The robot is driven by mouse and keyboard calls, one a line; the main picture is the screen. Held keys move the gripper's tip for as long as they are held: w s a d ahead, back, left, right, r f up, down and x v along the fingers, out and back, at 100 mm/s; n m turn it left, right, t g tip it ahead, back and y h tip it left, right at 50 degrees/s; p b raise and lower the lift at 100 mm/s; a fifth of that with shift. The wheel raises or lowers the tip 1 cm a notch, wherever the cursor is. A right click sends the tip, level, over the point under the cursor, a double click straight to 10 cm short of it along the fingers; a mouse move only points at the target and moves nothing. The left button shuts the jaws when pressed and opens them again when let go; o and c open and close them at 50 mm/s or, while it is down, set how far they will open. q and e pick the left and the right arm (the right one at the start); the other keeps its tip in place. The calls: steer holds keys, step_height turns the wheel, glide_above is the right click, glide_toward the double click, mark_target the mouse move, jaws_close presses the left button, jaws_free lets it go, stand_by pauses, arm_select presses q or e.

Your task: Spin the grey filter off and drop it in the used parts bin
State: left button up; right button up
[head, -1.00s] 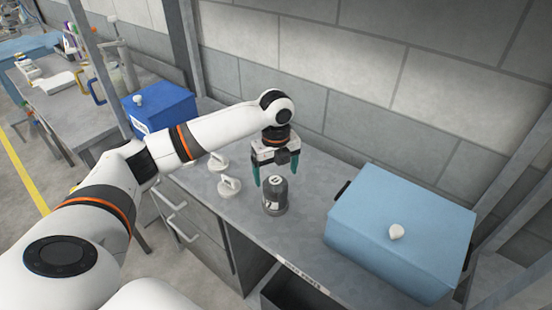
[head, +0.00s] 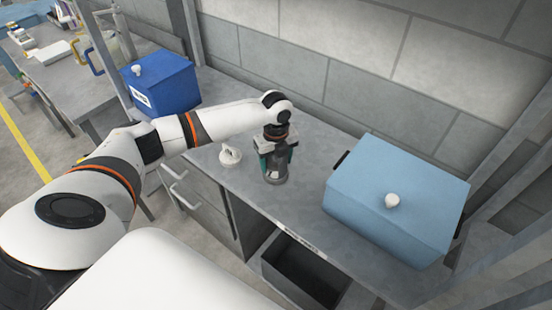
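The dark grey filter (head: 275,172) stands upright on a grey base on the bench, in the middle of the head view. My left gripper (head: 276,164) points down over it from above, with one green finger on each side of the filter. The fingers hide part of its sides, and I cannot tell whether they press on it or stand just clear. A dark open bin (head: 284,286) sits low at the bench front, below a label strip, and looks empty where I see into it. My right gripper is out of view.
A light blue lidded box (head: 368,210) with a white knob stands to the right on the bench (head: 225,98). A dark blue lidded box (head: 172,90) stands at the left. A white handled part (head: 230,157) lies left of the filter. The block wall is close behind.

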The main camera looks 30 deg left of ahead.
arm_select(q)
steer(key=c, duration=0.7)
steer(key=shift+r+n+p, duration=0.25)
steer(key=shift+n+p, duration=0.55)
steer(key=shift+p, duration=0.2)
steer(key=shift+n+p, duration=1)
steer(key=shift+n, duration=0.1)
steer(key=shift+f+n+p, duration=0.15)
steer(key=shift+n+p, duration=0.2)
steer(key=shift+n, duration=0.15)
steer(key=shift+f, duration=0.1)
